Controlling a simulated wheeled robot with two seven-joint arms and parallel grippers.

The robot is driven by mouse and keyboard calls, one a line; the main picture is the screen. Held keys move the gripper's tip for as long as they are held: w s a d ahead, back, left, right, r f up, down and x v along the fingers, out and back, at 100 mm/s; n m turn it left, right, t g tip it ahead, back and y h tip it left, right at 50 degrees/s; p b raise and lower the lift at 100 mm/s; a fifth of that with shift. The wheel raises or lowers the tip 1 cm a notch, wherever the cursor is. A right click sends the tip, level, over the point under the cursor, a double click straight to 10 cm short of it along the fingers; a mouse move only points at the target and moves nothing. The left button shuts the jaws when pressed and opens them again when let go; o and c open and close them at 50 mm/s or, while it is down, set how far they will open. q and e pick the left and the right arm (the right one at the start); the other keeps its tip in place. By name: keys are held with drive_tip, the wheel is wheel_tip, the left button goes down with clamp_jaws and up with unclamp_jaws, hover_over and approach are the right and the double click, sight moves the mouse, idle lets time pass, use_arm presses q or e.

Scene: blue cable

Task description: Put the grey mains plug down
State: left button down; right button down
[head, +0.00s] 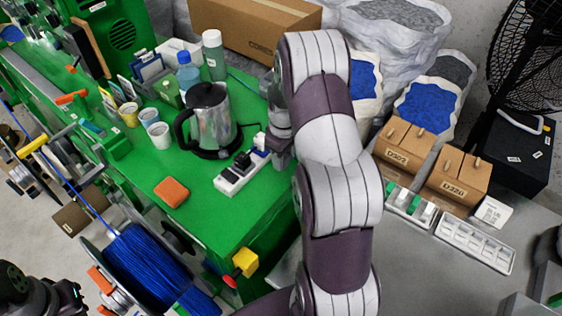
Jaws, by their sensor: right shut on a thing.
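The white power strip (231,184) lies on the green bench, with black plugs (242,160) standing in it. My right gripper (268,151) reaches down at the strip's far end. It is shut on a small pale grey piece (260,141), which appears to be the grey mains plug. The jaws and arm hide much of it, and I cannot tell whether it touches the strip. Dark parts of my left arm and gripper (38,294) show at the bottom left corner. Its fingertips cannot be made out.
A steel kettle (208,115) stands just left of the strip. Cups (159,134), bottles (188,78) and an orange sponge (171,192) are on the bench. A blue cable reel (146,265) is at the lower left. Brown boxes (404,148) stand right of my arm. Bare green bench lies before the strip.

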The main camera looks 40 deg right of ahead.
drive_tip(key=shift+w+a+f, duration=0.15)
drive_tip(key=shift+w+f, duration=0.1)
drive_tip(key=shift+w, duration=0.05)
wheel_tip(320, 180, down, 4)
drive_tip(key=shift+r+p, duration=0.15)
drive_tip(key=shift+p, duration=0.65)
drive_tip(key=shift+f, duration=0.35)
drive_tip(key=c, duration=0.8)
unclamp_jaws()
drive_tip(key=shift+o, duration=1)
